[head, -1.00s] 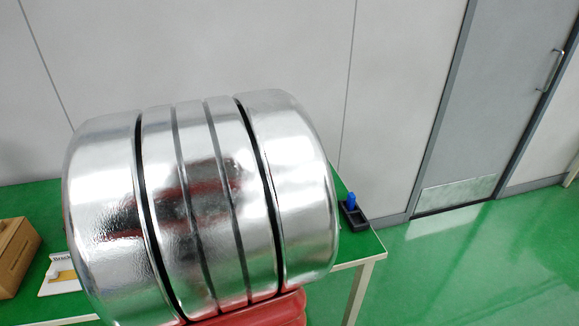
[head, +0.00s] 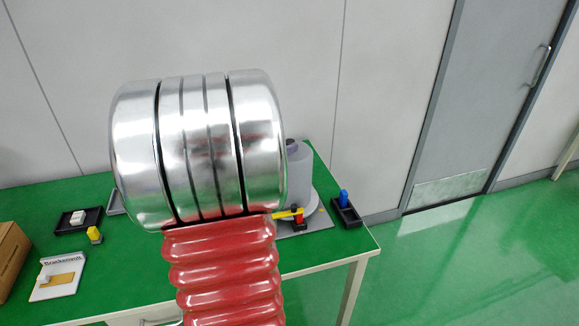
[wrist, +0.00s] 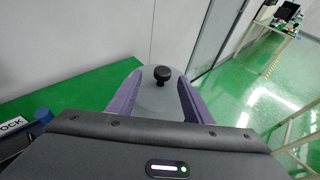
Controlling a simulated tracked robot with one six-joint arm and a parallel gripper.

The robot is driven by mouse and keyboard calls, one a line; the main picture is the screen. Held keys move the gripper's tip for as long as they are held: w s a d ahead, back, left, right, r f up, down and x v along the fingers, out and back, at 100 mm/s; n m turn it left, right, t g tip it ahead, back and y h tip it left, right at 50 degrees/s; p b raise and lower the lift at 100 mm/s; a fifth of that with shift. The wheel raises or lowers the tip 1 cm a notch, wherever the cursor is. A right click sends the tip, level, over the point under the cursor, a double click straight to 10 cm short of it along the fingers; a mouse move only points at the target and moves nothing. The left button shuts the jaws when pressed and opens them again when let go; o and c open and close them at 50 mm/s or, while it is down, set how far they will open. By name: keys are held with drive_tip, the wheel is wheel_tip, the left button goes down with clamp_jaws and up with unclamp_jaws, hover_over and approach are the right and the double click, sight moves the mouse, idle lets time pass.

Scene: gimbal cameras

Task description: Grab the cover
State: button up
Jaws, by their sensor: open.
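In the wrist view a grey rounded cover (wrist: 158,99) with a black knob (wrist: 161,74) on top lies between the two purple fingers of my gripper (wrist: 160,78). The fingers stand apart, one on each side of the knob, and are not closed on it. I cannot tell whether they touch the cover. In the head view the grey cylindrical body (head: 300,176) stands on the green table, partly hidden behind my shiny arm. My gripper is mostly hidden there by the arm.
On the green table (head: 60,200) are a black tray (head: 348,213) with a blue piece, a yellow piece (head: 94,234), a white board (head: 57,278) and a brown box (head: 10,256). A red-and-yellow lever (head: 290,214) sits beside the grey body. A wall stands behind.

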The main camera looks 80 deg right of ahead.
sight(290, 140)
drive_tip(key=shift+x, duration=2.55)
drive_tip(key=shift+s, duration=0.15)
drive_tip(key=shift+c, duration=0.4)
clamp_jaws()
